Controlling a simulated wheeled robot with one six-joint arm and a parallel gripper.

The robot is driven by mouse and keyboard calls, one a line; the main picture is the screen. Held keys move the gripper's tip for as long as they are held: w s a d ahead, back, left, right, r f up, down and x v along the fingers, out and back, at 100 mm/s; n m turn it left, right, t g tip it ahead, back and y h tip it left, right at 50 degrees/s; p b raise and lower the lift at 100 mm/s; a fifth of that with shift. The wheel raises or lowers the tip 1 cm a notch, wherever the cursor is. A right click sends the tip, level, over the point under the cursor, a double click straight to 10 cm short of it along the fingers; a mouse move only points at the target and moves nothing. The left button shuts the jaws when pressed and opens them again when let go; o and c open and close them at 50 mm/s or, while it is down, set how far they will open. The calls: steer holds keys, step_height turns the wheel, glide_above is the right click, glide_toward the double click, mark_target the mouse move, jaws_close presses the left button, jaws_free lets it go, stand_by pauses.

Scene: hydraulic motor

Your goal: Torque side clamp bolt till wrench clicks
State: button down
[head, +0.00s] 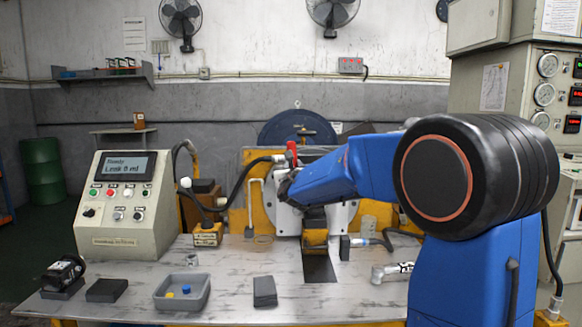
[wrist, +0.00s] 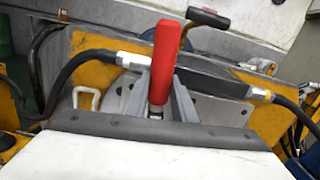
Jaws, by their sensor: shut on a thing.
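My gripper (wrist: 160,98) shows in the wrist view as two grey fingers on either side of a red-handled tool (wrist: 165,62), and it is shut on that tool. The red grip points up, with a short metal part below it. In the head view my gripper (head: 287,183) is at the front of the yellow and grey motor stand (head: 343,215), and the red handle (head: 292,148) sticks up above it. The side clamp bolt and the tool's working end are hidden, so I cannot tell whether they touch.
A control box (head: 125,205) with a lit display stands at the left. A grey tray (head: 182,292) with small yellow and blue parts is at the front. Black hoses (wrist: 85,60) run to both sides of my gripper. A hammer-like tool (wrist: 208,18) lies behind. A silver tool (head: 390,270) lies at right.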

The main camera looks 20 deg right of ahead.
steer(key=shift+s+d+r+m, duration=0.1)
steer(key=shift+d+r+m, duration=0.25)
steer(key=shift+d, duration=0.35)
steer(key=shift+a+f, duration=0.1)
steer(key=shift+a, duration=0.15)
steer(key=shift+s+a+f, duration=0.15)
stand_by(0.3)
steer(key=shift+s+a+f, duration=0.1)
steer(key=shift+s+a, duration=0.25)
steer(key=shift+s, duration=0.15)
steer(key=shift+v, duration=2.5)
steer(key=shift+d, duration=0.15)
